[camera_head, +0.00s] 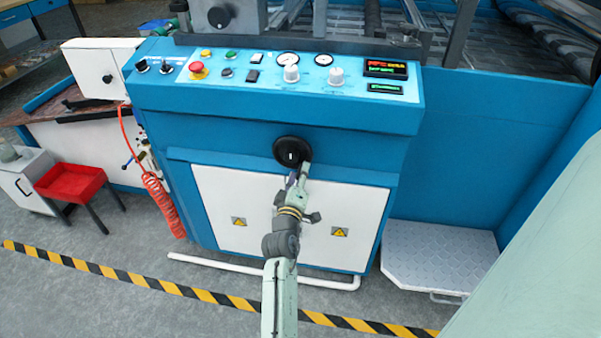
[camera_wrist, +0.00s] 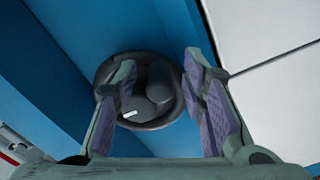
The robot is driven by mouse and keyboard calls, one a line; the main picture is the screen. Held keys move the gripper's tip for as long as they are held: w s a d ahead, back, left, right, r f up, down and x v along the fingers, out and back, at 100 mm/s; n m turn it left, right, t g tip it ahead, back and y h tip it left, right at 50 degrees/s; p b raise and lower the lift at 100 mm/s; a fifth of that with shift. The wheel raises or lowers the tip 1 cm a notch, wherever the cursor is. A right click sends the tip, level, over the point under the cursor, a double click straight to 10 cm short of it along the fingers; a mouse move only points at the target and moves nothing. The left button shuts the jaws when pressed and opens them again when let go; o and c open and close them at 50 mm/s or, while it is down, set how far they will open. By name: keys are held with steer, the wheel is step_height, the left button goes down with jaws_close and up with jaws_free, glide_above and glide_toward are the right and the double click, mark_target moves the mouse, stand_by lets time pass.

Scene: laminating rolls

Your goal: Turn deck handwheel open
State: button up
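The deck handwheel is a round black wheel (camera_head: 292,150) with a small white mark, on the blue front of the machine above the white cabinet doors. In the wrist view the wheel (camera_wrist: 140,92) lies ahead between my gripper's fingers, its white mark at its lower left. My gripper (camera_head: 300,172) is at the wheel's lower edge in the head view. In the wrist view its two purple-padded fingers (camera_wrist: 160,105) are spread apart, one on each side of the wheel, overlapping its rim. I cannot tell whether the pads touch it.
A control panel (camera_head: 290,72) with buttons, dials and displays is above the wheel. White doors (camera_head: 235,215) with warning signs are below it. A metal step plate (camera_head: 440,258) is at right, and a red stool (camera_head: 70,182) and coiled red hose (camera_head: 160,198) are at left.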

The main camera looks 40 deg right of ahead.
steer(key=shift+w+d, duration=0.2)
steer(key=shift+d, duration=0.05)
steer(key=shift+c, duration=0.4)
jaws_close()
